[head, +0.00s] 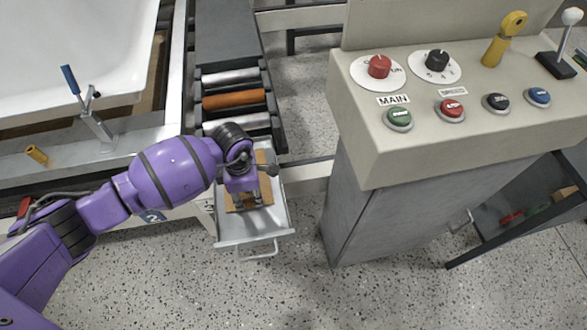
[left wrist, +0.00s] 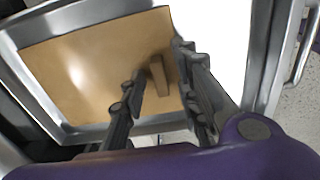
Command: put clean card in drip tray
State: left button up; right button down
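The drip tray (head: 262,226) is a pale metal drawer with a wire handle, pulled out below the roller track. A plain tan card (head: 234,199) lies in it, partly hidden by my left gripper (head: 251,203), which points down over it. In the left wrist view the card (left wrist: 85,70) shows no stains and sits within the metal rim (left wrist: 75,130). A narrow raised tan tab (left wrist: 160,78) on the card stands between the two fingers of my left gripper (left wrist: 161,62). The fingers are apart, with a gap visible beside the tab. My right gripper is in neither view.
A control console (head: 400,130) with buttons and dials stands to the right. The roller track (head: 236,98) is behind the tray, and a white bathtub shell (head: 75,50) is at upper left. Speckled floor (head: 200,285) is clear in front of the tray.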

pick_arm(q)
notch_tip(320, 180, up, 12)
jog(key=p, duration=0.1)
jog(key=shift+p, duration=0.3)
jog(key=shift+r, duration=0.1)
